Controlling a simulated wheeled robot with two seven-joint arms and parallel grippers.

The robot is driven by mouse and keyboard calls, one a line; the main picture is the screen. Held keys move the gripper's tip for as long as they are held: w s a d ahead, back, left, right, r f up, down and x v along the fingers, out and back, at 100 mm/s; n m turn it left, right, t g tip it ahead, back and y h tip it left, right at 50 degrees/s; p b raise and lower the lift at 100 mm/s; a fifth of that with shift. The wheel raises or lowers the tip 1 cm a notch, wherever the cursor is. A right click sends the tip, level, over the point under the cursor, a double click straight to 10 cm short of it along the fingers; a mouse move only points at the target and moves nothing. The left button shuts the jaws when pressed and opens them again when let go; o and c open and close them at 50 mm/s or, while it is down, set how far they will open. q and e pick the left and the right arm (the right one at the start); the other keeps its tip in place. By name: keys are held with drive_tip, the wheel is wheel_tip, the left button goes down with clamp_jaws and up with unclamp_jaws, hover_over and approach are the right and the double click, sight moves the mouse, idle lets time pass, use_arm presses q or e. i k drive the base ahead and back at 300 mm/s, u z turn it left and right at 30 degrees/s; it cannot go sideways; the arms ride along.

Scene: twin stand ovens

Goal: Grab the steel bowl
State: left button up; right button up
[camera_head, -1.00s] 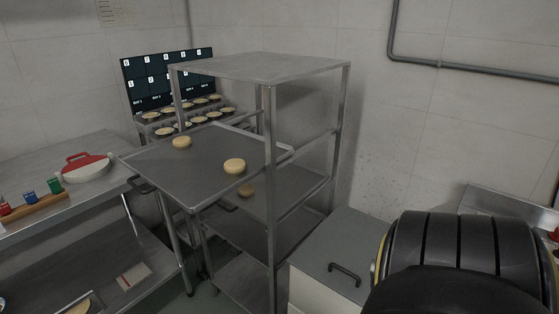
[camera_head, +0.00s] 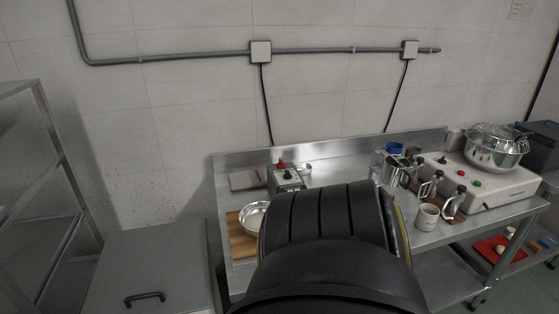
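A shiny steel bowl (camera_head: 252,219) stands on a wooden board (camera_head: 240,241) at the left end of the steel counter (camera_head: 228,177). Its right side is hidden behind a large black ribbed part of my own arm. A second, deeper steel bowl or pan (camera_head: 494,156) sits on the cream appliance (camera_head: 503,188) at the right, with a wire rack or basket on top. Neither gripper's fingers show.
A grey-lidded cabinet (camera_head: 150,262) with a dark handle stands left of the counter, and a steel shelf rack (camera_head: 45,140) at the far left. A small control box (camera_head: 287,178), a white mug (camera_head: 427,216) and steel jugs are on the counter. Red tray (camera_head: 490,248) below right.

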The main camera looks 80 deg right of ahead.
sight(250, 218)
drive_tip(key=z, duration=2.1)
drive_tip(key=i, duration=0.75)
drive_tip(key=z, duration=0.05)
